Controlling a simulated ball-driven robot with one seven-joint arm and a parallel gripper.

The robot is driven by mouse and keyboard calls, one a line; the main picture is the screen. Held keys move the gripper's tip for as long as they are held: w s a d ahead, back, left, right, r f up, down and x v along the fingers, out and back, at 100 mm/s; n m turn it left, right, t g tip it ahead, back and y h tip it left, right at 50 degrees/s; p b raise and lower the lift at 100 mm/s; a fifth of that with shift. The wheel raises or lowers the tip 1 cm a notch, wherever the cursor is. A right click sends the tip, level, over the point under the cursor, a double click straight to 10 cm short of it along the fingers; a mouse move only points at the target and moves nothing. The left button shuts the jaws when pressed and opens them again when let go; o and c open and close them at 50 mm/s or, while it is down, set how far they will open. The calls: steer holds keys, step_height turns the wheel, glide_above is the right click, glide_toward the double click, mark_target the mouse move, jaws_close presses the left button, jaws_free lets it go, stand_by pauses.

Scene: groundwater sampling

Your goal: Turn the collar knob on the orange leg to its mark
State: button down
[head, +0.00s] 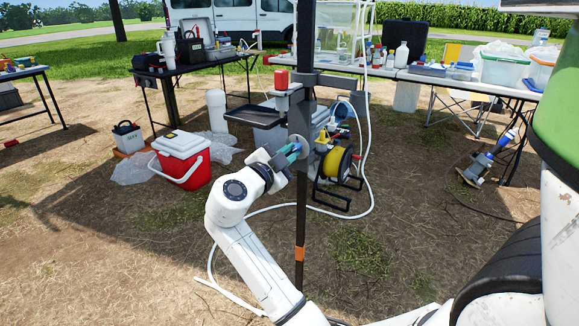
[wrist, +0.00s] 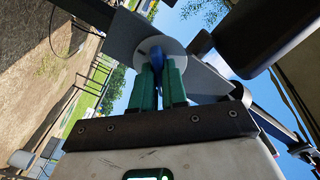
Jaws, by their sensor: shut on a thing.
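A dark upright leg with an orange band (head: 299,254) stands in the middle of the head view. A pale round disc (wrist: 176,50) sits on the dark collar of this leg, and a blue knob (wrist: 156,59) stands out from its middle. My gripper (head: 290,150) reaches the collar from the lower left. In the wrist view its green fingers (wrist: 160,76) are shut on the blue knob, one on each side. The fingers hide much of the knob.
A small dark tray (head: 254,115) juts out left. A red and white cooler (head: 181,160) stands on the ground. Loaded tables stand behind.

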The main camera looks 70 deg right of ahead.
steer(key=m+b, duration=0.9)
steer(key=b, duration=0.9)
steer(key=shift+f, duration=0.2)
steer(key=shift+r+b, duration=0.15)
steer(key=shift+b, duration=0.15)
